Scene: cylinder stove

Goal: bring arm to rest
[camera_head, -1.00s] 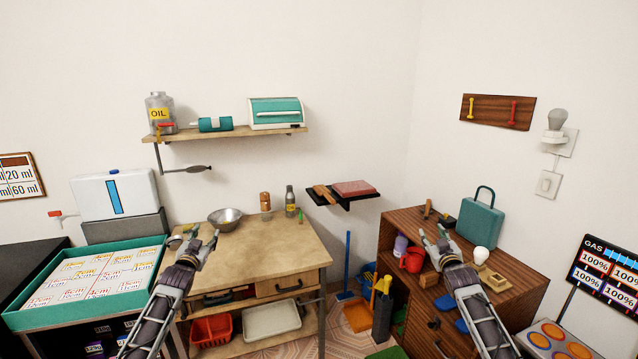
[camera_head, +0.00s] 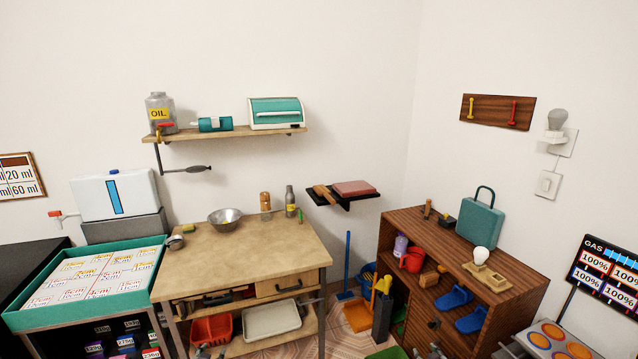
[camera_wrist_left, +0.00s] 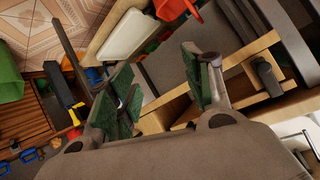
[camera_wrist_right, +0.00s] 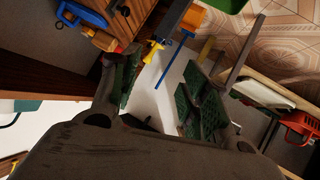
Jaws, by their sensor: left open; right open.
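My left gripper (camera_head: 210,352) shows only as a small tip at the bottom edge of the head view, below the wooden table. In the left wrist view its two green-padded fingers (camera_wrist_left: 160,88) stand apart with nothing held between them. My right gripper (camera_head: 435,351) also shows only as a tip at the bottom edge, in front of the brown cabinet. In the right wrist view its green-padded fingers (camera_wrist_right: 166,92) are apart and empty. Most of both arms is out of the head view.
The wooden table (camera_head: 240,247) holds a metal bowl (camera_head: 224,219) and bottles at its back. The brown cabinet (camera_head: 470,268) carries a teal case (camera_head: 481,222) and a bulb. A teal-edged tray stand (camera_head: 158,262) is at left. Floor with cleaning tools lies between table and cabinet.

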